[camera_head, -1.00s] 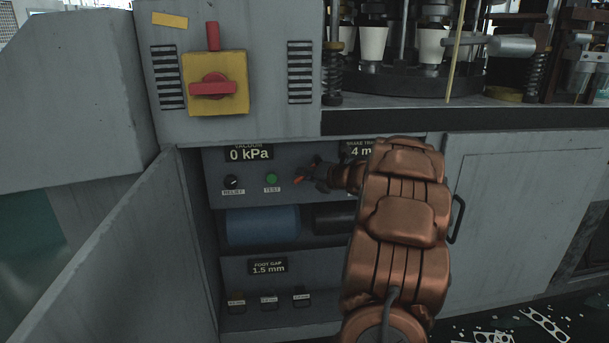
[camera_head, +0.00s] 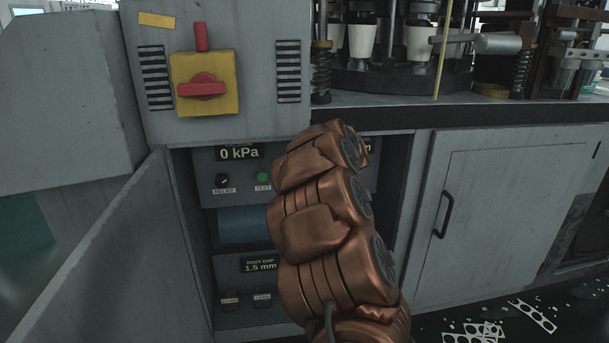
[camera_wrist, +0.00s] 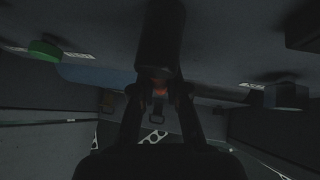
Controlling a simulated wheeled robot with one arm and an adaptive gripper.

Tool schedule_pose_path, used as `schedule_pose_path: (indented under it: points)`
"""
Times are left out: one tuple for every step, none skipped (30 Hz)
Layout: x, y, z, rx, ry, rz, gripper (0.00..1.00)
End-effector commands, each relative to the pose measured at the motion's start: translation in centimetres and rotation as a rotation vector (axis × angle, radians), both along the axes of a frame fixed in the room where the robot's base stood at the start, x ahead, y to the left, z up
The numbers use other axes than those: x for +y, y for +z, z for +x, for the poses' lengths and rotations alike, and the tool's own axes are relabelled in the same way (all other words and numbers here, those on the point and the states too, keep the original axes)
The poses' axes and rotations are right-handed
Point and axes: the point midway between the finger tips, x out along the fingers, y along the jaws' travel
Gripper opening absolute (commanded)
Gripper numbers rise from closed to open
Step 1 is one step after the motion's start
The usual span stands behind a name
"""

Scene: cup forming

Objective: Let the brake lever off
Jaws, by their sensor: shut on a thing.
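The brake lever (camera_wrist: 160,40) shows in the wrist view as a dark, thick bar at top centre. My gripper (camera_wrist: 159,85) has its two dark fingers drawn in on it from below. In the head view my copper-coloured arm hides the gripper and the lever inside the open cabinet. The display at the right of the panel is mostly covered too.
The cabinet door (camera_head: 110,260) stands open at left. The panel holds a green TEST button (camera_head: 263,178), a RELIEF knob (camera_head: 222,180) and a 0 kPa display (camera_head: 239,152). A dark knob (camera_wrist: 286,96) is right of the lever. The closed door (camera_head: 490,220) has a handle.

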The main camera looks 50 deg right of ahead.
Motion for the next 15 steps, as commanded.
schedule_pose_path:
  points:
    - [-0.12, 0.16, -0.11, 0.013, -0.001, -0.017, 0.0]
    - [-0.17, 0.15, -0.15, 0.019, -0.002, -0.026, 0.0]
    - [-0.23, 0.13, -0.18, 0.027, -0.001, -0.037, 0.0]
    - [-0.28, 0.11, -0.21, 0.033, -0.002, -0.045, 0.0]
    - [-0.3, 0.1, -0.22, 0.037, -0.002, -0.051, 0.0]
    - [-0.34, 0.09, -0.25, 0.043, -0.002, -0.058, 0.0]
    - [-0.37, 0.09, -0.27, 0.046, -0.002, -0.062, 0.0]
    - [-0.38, 0.09, -0.29, 0.049, -0.002, -0.066, 0.0]
    - [-0.41, 0.1, -0.29, 0.051, -0.002, -0.071, 0.0]
    - [-0.42, 0.1, -0.3, 0.053, -0.002, -0.073, 0.0]
    - [-0.44, 0.11, -0.31, 0.054, -0.002, -0.074, 0.0]
    - [-0.45, 0.1, -0.32, 0.055, -0.002, -0.077, 0.0]
    - [-0.45, 0.1, -0.32, 0.056, -0.002, -0.077, 0.0]
    - [-0.45, 0.1, -0.32, 0.056, -0.003, -0.078, 0.0]
    - [-0.46, 0.1, -0.33, 0.056, -0.002, -0.079, 0.0]
